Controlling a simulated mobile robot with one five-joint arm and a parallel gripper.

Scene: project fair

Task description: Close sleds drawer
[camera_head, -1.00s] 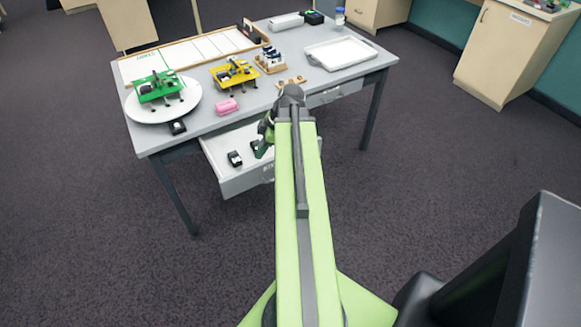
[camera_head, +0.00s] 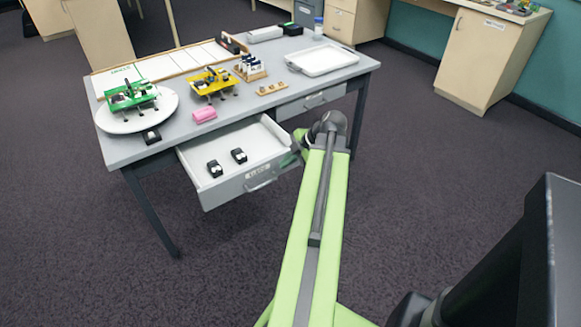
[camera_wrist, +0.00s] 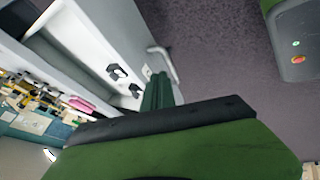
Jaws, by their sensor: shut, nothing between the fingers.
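The left drawer (camera_head: 214,190) of the grey table is pulled open. Its front has a bar handle (camera_head: 262,184) and a small label too blurred to read. Two small black-and-white blocks (camera_head: 226,162) lie inside it. My gripper (camera_head: 298,146) is at the drawer's right front corner, partly hidden behind my wrist. In the wrist view my gripper's dark green fingers (camera_wrist: 157,90) are together and empty, near the drawer front and its handle (camera_wrist: 162,62). I cannot tell whether they touch the drawer.
The table (camera_head: 150,150) carries a white turntable (camera_head: 112,122) with a green model, a yellow model (camera_head: 212,84), a pink block (camera_head: 203,115) and a white tray (camera_head: 322,60). A second drawer (camera_head: 312,102) to the right is shut. The carpet in front is clear.

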